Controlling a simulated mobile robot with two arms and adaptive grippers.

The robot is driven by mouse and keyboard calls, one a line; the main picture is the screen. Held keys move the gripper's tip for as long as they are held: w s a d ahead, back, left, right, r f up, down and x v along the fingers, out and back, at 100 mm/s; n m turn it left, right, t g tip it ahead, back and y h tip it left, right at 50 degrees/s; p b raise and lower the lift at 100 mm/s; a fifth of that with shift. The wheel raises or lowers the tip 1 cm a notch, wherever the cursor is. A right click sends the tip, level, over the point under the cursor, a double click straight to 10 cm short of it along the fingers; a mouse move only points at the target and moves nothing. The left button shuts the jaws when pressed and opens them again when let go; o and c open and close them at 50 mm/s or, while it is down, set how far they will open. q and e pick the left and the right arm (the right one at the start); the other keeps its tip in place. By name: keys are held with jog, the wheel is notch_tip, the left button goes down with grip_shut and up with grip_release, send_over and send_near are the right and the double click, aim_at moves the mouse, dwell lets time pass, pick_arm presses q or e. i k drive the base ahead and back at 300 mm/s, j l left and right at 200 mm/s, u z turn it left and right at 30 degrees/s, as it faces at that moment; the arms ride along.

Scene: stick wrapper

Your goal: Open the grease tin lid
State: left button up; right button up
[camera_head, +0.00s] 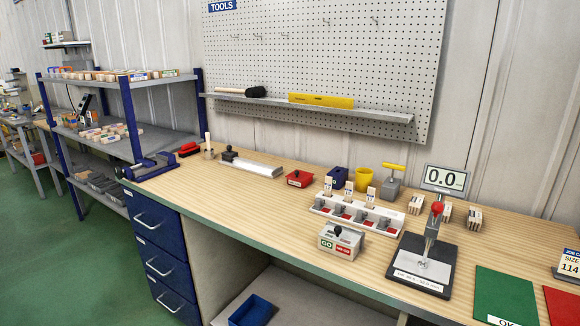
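A small red tin (299,180) with a dark knob on top and a pale label on its front stands at the middle of the bench. It looks like the grease tin, but its label is too small to read. Its lid appears to be on. Neither of my grippers is in view.
The wooden workbench (255,207) also holds a white fixture rack (357,215), a GO/NO-GO box (341,242), a blue container (337,178), a yellow cup (363,178), a gauge stand (422,265), a green mat (505,296) and a blue vise (152,167). Bare wood lies front-left of the tin.

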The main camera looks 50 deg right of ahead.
aim_at(301, 176)
jog(key=i+z, duration=0.7)
jog(key=z, duration=0.15)
jog(key=i+j+z, duration=0.25)
jog(key=z, duration=0.2)
jog(key=i+j+z, duration=0.4)
jog(key=k+l, duration=0.1)
